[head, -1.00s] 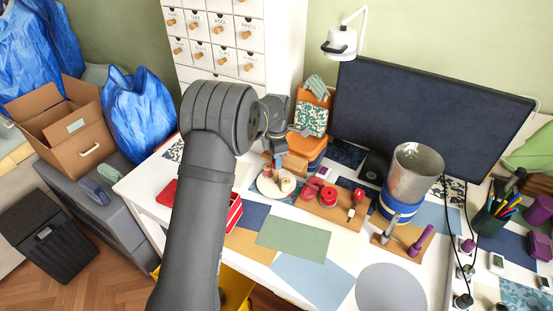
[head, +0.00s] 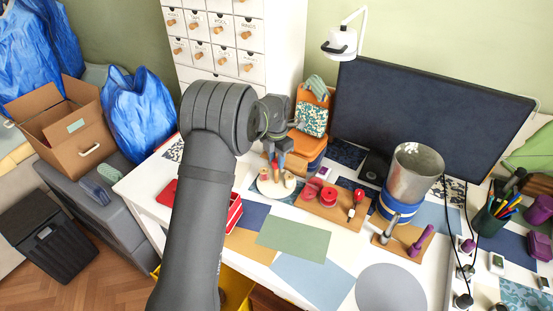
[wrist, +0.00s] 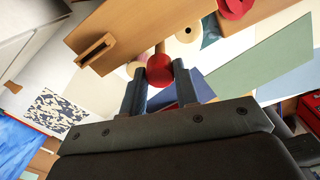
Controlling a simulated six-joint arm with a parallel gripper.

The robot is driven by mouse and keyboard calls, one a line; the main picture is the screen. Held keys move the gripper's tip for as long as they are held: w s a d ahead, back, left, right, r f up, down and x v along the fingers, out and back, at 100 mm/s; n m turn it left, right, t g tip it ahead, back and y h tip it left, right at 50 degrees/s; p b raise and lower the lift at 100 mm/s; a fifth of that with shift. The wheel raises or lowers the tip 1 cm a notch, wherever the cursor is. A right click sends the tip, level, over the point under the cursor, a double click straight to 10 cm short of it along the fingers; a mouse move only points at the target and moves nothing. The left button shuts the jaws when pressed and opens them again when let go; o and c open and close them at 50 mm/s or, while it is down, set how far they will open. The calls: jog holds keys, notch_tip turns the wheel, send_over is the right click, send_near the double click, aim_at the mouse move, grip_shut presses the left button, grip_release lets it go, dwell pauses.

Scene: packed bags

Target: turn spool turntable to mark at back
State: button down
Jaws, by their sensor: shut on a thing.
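The spool turntable (head: 275,194) is a pale round plate on the white desk, left of the wooden spool board. Pale spools (head: 289,180) stand on it. A red knob (wrist: 160,70) shows in the wrist view between the fingertips of my gripper (wrist: 160,80), which is shut on it. In the head view my gripper (head: 278,160) reaches down over the turntable's back part, and the knob shows small and red at its tip. A pale spool (wrist: 188,32) with a dark hole lies just beyond the knob in the wrist view. I cannot make out the mark.
A wooden board (head: 318,206) with red spools stands close on the right. An orange organiser (head: 307,145) is behind. A metal canister (head: 414,172) stands further right. A wooden piece with a slot (wrist: 125,32) is near my fingers. Flat sheets (head: 292,240) cover the front desk.

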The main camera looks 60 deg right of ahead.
jog(key=shift+n, duration=1.8)
jog(key=c, duration=1.1)
grip_release()
notch_tip(320, 180, up, 18)
jog(key=shift+f, duration=0.25)
